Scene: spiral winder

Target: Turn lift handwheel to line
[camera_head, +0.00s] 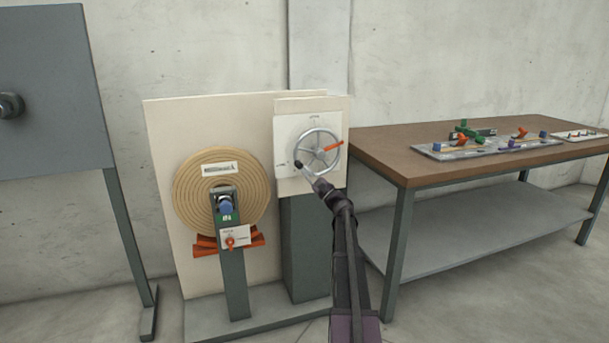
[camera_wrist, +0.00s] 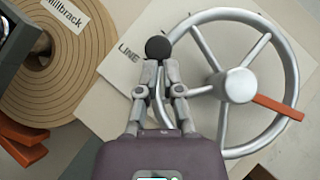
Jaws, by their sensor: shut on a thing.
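The lift handwheel (camera_head: 317,150) is a silver spoked wheel on a pale panel (camera_head: 294,126) in the head view. It also shows large in the wrist view (camera_wrist: 235,84). A black knob (camera_wrist: 158,47) sits at the rim's left side. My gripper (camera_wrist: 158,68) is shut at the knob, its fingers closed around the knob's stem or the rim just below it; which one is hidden. The word LINE (camera_wrist: 129,53) is printed on the panel just left of the knob.
A brown-topped table (camera_head: 390,160) with trays of parts stands at right. A grey panel stands far left.

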